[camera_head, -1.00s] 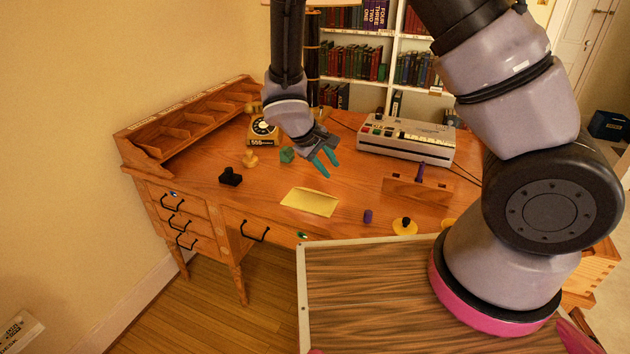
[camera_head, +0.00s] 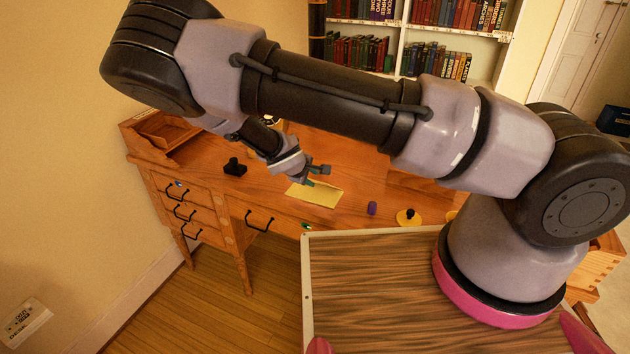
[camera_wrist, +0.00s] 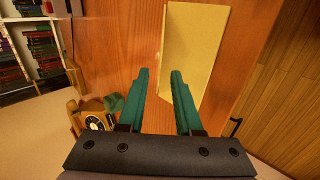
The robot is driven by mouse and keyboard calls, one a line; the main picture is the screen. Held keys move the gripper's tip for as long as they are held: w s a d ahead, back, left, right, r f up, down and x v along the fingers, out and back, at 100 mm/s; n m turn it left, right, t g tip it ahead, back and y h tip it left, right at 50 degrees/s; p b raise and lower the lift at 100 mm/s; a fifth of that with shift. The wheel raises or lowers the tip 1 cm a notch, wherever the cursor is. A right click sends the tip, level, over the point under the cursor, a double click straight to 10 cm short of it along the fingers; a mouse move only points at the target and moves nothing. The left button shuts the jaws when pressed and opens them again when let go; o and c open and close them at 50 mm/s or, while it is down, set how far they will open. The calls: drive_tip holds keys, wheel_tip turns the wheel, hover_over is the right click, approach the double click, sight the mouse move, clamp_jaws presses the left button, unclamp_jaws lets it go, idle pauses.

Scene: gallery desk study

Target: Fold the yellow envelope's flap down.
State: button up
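The yellow envelope (camera_head: 318,195) lies flat on the wooden desk near its front edge. In the wrist view the envelope (camera_wrist: 196,45) lies beyond my fingertips, with a paler strip along its left side; I cannot tell how the flap stands. My gripper (camera_head: 311,183) is over the envelope's back left part in the head view. In the wrist view its two teal fingers (camera_wrist: 160,75) are apart with nothing between them. Whether a finger touches the envelope I cannot tell.
A black stamp (camera_head: 235,168) stands left of the envelope. A purple cylinder (camera_head: 372,208) and a yellow round thing with a black knob (camera_head: 408,217) stand to its right. The rotary phone (camera_wrist: 95,121) shows in the wrist view. My arm hides much of the desk's back.

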sight(318, 183)
drive_tip(key=shift+x, duration=2)
clamp_jaws()
